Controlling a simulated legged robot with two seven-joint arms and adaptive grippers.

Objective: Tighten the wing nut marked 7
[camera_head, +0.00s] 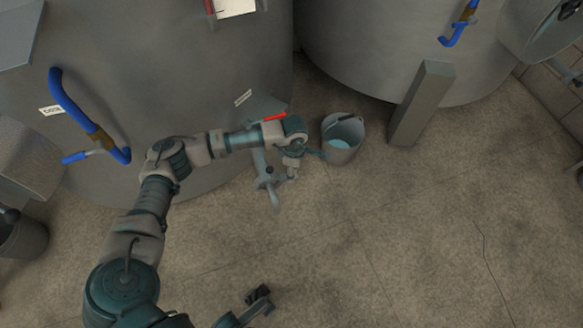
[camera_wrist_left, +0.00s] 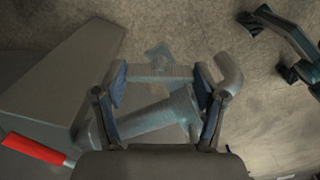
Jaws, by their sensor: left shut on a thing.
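A grey metal fitting with a crossbar and bent end, seemingly the wing nut (camera_wrist_left: 160,73), lies between the fingers of my left gripper (camera_wrist_left: 162,88) in the wrist view. The left gripper is shut on it, one blue-padded finger at each side. In the head view the left gripper (camera_head: 292,170) is beside the grey fitting (camera_head: 268,184) low in front of the left tank. I cannot read a 7 on it. My right gripper (camera_head: 259,294) is low in the head view, far from the fitting; its jaws are too small to judge.
A grey bucket (camera_head: 342,140) stands just right of my left gripper. A red handle (camera_head: 275,117) is behind the wrist. The large left tank (camera_head: 200,60) carries a blue-handled pipe (camera_head: 85,112). A slanted grey post (camera_head: 420,103) stands further right. The floor at front right is clear.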

